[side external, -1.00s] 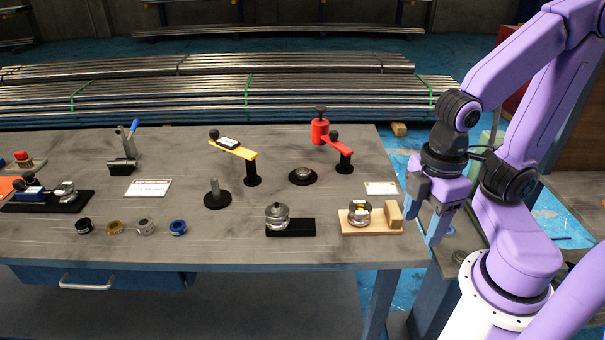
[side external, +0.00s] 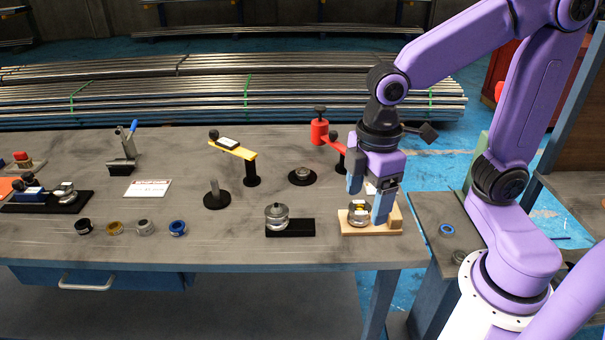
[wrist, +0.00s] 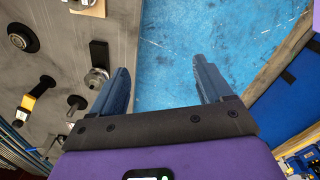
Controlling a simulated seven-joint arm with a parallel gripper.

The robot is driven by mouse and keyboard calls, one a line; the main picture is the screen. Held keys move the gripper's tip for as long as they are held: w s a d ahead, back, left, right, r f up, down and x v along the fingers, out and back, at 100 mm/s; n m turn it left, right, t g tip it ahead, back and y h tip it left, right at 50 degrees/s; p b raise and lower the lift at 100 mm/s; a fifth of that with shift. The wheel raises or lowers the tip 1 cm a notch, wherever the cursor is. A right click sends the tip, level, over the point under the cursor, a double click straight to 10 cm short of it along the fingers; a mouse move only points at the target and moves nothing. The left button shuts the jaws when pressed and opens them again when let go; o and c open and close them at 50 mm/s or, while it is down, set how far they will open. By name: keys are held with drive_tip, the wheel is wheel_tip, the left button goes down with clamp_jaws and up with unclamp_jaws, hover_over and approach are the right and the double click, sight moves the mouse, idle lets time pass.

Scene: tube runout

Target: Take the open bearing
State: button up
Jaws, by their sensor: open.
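Four small rings lie in a row at the bench's front left: a black ring (side external: 83,227), a gold ring (side external: 115,228), a silver ring (side external: 145,228) and a blue ring (side external: 178,228). I cannot tell for sure which is the open bearing. My gripper (side external: 368,197) is open above the wooden base at the bench's right end, far right of the rings. One finger partly hides the metal round part (side external: 357,214) on that base. In the wrist view my gripper (wrist: 161,65) has nothing between its fingers, with blue floor beyond.
A metal round part (side external: 277,214) sits by a black block (side external: 295,227). An upright post (side external: 215,190), a yellow arm (side external: 233,149) and a red stand (side external: 320,130) rise behind. Another blue ring (side external: 447,229) lies on the side table. The bench's front strip is fairly clear.

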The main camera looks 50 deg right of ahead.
drive_tip(key=w, duration=1.1)
drive_tip(key=n+h, duration=0.1)
drive_tip(key=n, duration=0.2)
hover_over(302, 171)
drive_tip(key=a, duration=0.2)
wheel_tip(302, 171, down, 3)
drive_tip(key=shift+g, duration=0.3)
drive_tip(key=f, duration=0.5)
drive_tip(key=d+f, duration=0.1)
drive_tip(key=f, duration=0.5)
drive_tip(key=d+f, duration=0.1)
drive_tip(key=f, duration=0.5)
drive_tip(key=shift+f, duration=0.1)
drive_tip(key=c, duration=1.3)
